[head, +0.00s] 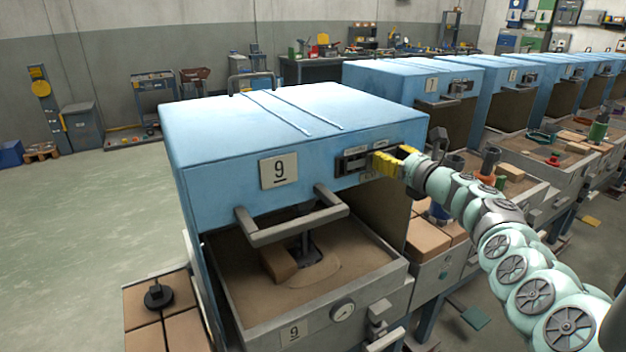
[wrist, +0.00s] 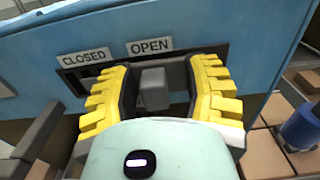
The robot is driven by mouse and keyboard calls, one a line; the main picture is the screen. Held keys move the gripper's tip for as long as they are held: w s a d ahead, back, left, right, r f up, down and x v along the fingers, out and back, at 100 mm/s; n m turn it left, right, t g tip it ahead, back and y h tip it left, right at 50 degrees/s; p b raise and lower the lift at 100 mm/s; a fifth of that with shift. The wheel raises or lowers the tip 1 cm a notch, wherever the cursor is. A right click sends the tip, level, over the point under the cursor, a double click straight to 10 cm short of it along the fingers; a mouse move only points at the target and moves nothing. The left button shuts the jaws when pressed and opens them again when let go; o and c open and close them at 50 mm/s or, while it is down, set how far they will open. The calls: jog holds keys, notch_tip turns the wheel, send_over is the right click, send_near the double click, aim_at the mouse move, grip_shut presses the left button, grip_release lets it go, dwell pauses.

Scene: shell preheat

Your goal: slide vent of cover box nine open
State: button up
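Cover box nine (head: 225,160) is a light-blue hood with a "9" plate on its front. Its vent (head: 352,162) is a dark slot at the front's upper right. In the wrist view the slot (wrist: 75,80) has a CLOSED label (wrist: 84,57) at left and an OPEN label (wrist: 150,45) at right. A grey square vent knob (wrist: 153,90) stands below the OPEN label. My yellow-padded gripper (head: 382,161) is at the vent. In the wrist view its fingers (wrist: 158,76) are spread on both sides of the knob, with gaps visible.
A grey handle bar (head: 293,216) juts from the box front, left of the vent. More blue boxes (head: 395,80) line up at right.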

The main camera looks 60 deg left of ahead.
jog(key=shift+o, duration=0.4)
jog(key=shift+s, duration=0.1)
jog(key=s+d, duration=0.1)
jog(key=d, duration=1)
jog(key=shift+d, duration=0.4)
dwell(0.4)
dwell(0.4)
